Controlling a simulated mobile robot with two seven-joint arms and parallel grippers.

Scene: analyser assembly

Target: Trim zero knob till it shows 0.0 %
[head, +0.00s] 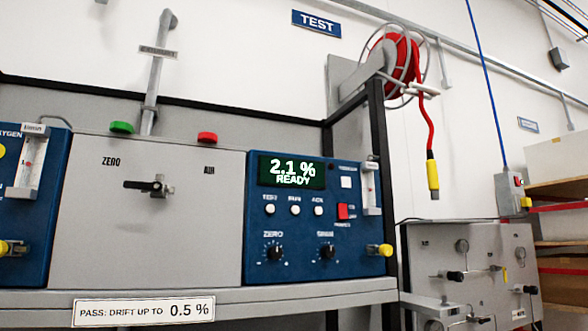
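The blue analyser (258,220) stands on a grey shelf in the head view. Its display (291,171) reads 2.1 % READY. The zero knob (274,252) is a black dial at the lower left of its panel, under the label ZERO. A similar black span knob (327,251) is to its right. Neither of my grippers is in view, and nothing touches the zero knob.
A grey panel (85,215) with a black valve handle (148,185) is left of the analyser. A yellow fitting (386,250) sticks out at the analyser's right. A red hose reel (400,58) hangs above right. A label (144,310) on the shelf edge reads PASS: DRIFT UP TO 0.5 %.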

